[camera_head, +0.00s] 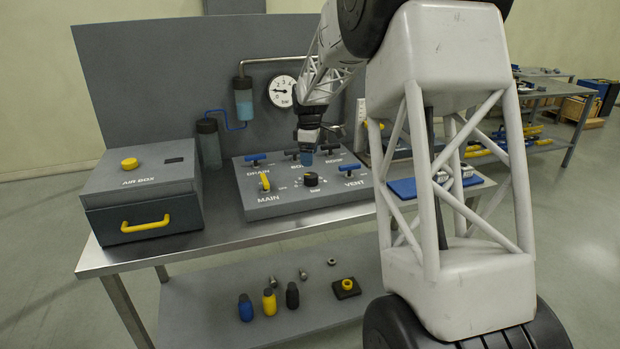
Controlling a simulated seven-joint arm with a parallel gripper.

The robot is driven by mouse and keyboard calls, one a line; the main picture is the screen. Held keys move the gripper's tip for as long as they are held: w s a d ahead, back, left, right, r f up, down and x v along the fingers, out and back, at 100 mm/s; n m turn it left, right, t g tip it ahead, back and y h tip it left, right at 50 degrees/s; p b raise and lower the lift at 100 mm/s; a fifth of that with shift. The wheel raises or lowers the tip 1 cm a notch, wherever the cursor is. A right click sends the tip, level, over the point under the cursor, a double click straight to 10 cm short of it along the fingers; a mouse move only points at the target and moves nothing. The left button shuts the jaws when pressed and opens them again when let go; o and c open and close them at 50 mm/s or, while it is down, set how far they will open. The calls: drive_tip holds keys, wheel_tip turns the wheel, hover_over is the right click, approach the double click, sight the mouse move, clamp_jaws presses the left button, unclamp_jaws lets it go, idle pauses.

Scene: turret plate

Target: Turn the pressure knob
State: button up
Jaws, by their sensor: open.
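The pressure knob (311,179) is a small black round knob near the front middle of the grey control panel (300,203), with a scale marked "bar" around it. My gripper (306,157) is above and slightly behind the knob, pointing down at the panel. Its fingertips are small in the view and appear apart from the knob. It is open, and I see nothing held in it. The round white gauge (282,91) stands on the back board. Its exact reading is too small to tell.
The panel also carries a yellow MAIN lever (265,181) and blue handles marked DRAIN (255,157) and VENT (350,167). A grey AIR BOX (143,190) stands at left. Bottles (269,302) and small parts lie on the lower shelf. My arm blocks the right side.

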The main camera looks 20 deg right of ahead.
drive_tip(key=n, duration=0.1)
hover_over(311, 175)
wheel_tip(311, 175, down, 4)
drive_tip(key=shift+f, duration=0.2)
drive_tip(key=shift+a, duration=0.1)
drive_tip(key=shift+f, duration=3.85)
drive_tip(key=c, duration=0.9)
